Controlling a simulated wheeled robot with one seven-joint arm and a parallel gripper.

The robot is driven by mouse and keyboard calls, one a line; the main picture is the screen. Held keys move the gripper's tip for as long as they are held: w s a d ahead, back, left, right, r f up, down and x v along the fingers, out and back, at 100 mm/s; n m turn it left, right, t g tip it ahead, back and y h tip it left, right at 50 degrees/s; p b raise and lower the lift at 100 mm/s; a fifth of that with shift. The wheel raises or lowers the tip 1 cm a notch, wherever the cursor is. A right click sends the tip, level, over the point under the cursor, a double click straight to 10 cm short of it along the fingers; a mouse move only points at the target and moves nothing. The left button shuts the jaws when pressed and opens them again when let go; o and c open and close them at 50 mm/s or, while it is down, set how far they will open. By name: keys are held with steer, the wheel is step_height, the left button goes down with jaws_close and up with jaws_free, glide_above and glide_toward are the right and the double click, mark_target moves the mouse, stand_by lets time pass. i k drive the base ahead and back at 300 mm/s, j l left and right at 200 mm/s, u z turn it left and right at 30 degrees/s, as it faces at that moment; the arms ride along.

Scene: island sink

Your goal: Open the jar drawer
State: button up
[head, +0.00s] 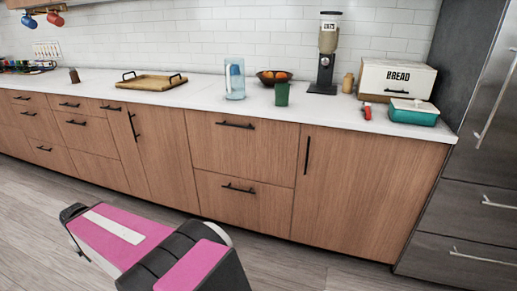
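Wooden drawers with black bar handles line the counter front in the head view. No label shows which one is the jar drawer. A wide upper drawer (262,148) sits below the glass container on the counter, and a wide lower drawer (262,207) sits beneath it. Both are closed flush. Smaller drawers (88,104) at the left also look closed. My pink and black arm is in the lower left foreground, in front of the cabinets. My gripper's fingers cannot be made out.
A tall cabinet door (350,195) is right of the wide drawers, then a dark steel fridge (470,195). The counter holds a glass container (235,84), fruit bowl (272,80), dispenser (325,70), bread box (395,78) and wooden tray (151,84). Floor (300,265) before the cabinets is clear.

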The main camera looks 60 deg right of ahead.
mark_target(266, 150)
steer(key=z, duration=1.8)
steer(key=l+z, duration=0.2)
steer(key=k+l, duration=0.1)
steer(key=k, duration=0.2)
steer(key=u, duration=0.05)
